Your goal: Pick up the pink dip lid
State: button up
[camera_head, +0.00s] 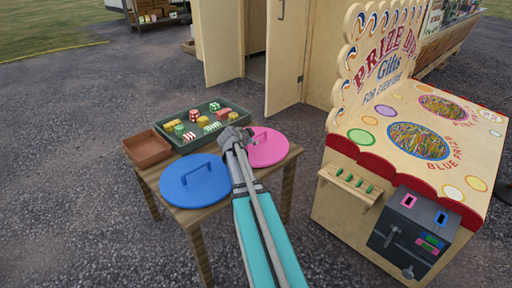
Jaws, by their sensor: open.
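The pink dip lid (269,150) is a round pink disc with a raised handle on top. It lies on the right side of the small wooden table (222,213). My gripper (238,136) is open and appears empty, at the lid's left edge in the picture, beside the handle. My arm hides part of the lid's left side. I cannot tell how high the gripper is above the table or whether it touches the lid.
A blue lid (195,182) with a handle lies left of my arm. Behind it are a brown box (147,149) and a dark green tray (238,108) of colourful sweets. A prize stall (347,207) stands close on the right. Gravel ground is clear at left.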

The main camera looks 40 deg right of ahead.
aim_at(255, 136)
jog(key=shift+b+x, duration=0.85)
jog(key=shift+x, duration=1.35)
jog(key=shift+r, duration=0.15)
grip_shut()
